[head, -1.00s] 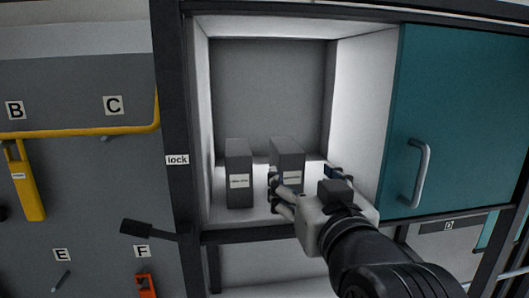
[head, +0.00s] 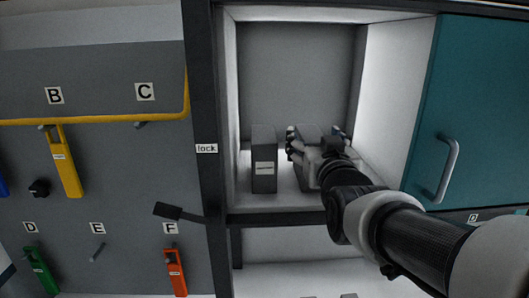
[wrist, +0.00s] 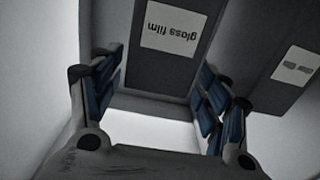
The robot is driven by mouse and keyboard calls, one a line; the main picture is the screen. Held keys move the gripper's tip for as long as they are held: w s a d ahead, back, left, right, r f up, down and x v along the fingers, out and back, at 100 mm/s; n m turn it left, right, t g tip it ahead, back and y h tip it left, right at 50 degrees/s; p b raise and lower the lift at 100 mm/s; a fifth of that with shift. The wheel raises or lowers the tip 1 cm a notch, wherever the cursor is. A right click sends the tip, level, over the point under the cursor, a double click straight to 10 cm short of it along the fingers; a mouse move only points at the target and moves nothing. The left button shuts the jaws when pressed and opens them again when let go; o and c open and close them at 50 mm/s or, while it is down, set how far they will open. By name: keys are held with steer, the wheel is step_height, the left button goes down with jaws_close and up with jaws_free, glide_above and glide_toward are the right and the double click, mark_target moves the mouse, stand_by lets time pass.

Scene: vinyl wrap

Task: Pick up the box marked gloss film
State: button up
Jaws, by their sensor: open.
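The gloss film box (wrist: 160,75) is a dark grey upright box with a white label, which reads upside down in the wrist view. In the head view its top (head: 308,131) shows behind my gripper, and its front is mostly hidden. My gripper (head: 314,148) reaches into the cupboard at this box. In the wrist view my gripper (wrist: 157,88) is open, with blue-padded fingers at either side of the box's near end. I cannot tell whether they touch it.
A second grey box (head: 264,150) stands to the left on the same shelf; its label is unreadable. The cupboard's white right wall (head: 385,95) is close to my gripper. A teal door (head: 465,110) with a handle stands at the right. A black lever (head: 170,210) sticks out at left.

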mark_target(311, 132)
steer(key=w+p, duration=0.1)
steer(key=w, duration=0.4)
steer(key=shift+d+f+p, duration=0.1)
steer(key=shift+d+p, duration=0.1)
steer(key=shift+p, duration=0.2)
steer(key=shift+s, duration=0.2)
steer(key=shift+c, duration=0.4)
steer(key=shift+w, duration=0.1)
steer(key=c, duration=1.6)
